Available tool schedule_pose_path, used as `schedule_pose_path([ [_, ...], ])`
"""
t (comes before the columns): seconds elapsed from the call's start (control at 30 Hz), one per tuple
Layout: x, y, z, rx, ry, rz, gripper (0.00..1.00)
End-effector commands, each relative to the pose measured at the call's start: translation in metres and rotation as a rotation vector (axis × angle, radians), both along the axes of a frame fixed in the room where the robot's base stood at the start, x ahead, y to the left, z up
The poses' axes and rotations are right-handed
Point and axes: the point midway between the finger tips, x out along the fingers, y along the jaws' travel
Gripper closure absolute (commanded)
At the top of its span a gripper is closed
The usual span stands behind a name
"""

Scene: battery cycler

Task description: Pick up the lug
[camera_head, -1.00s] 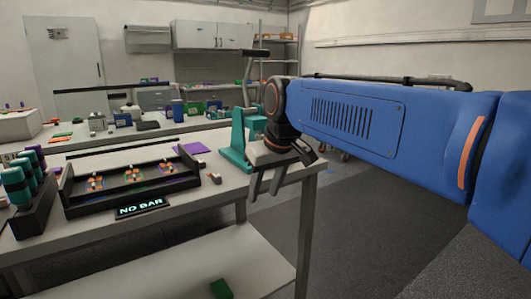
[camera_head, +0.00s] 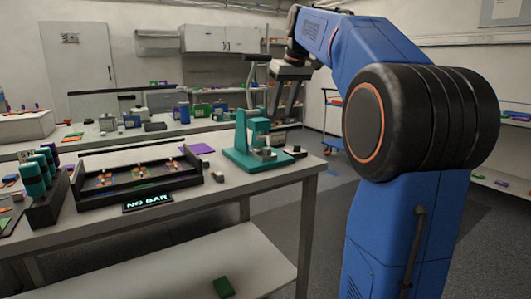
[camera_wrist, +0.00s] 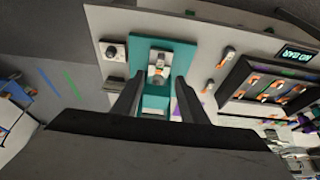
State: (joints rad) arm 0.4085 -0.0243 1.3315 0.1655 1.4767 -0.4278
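I cannot tell for sure which piece is the lug. One small metal piece with a bit of orange (camera_wrist: 228,57) lies on the table between the teal press and the black tray in the wrist view; a similar small piece (camera_wrist: 208,87) lies farther back. In the head view a small grey piece (camera_head: 218,177) sits by the tray's right end. My gripper (camera_wrist: 158,82) is open and empty, its two fingers pointing down over the teal press (camera_wrist: 148,46). In the head view my gripper (camera_head: 288,100) hangs above and behind the press (camera_head: 243,150), clear of the table.
The black tray (camera_head: 84,204) holds several orange-marked pieces, with a "NO BAR" display (camera_head: 147,202) in front. Teal cylinders (camera_head: 34,182) stand in a rack at left. A purple sheet (camera_head: 197,148) lies behind.

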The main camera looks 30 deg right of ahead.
Motion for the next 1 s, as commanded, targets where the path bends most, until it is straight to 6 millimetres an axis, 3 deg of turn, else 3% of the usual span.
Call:
schedule_pose_path([
  [0.6, 0.039, 0.002, -0.095, 0.001, 0.002, 0.000, 0.61],
  [1.0, 0.051, 0.004, -0.116, 0.000, 0.003, 0.001, 0.61],
])
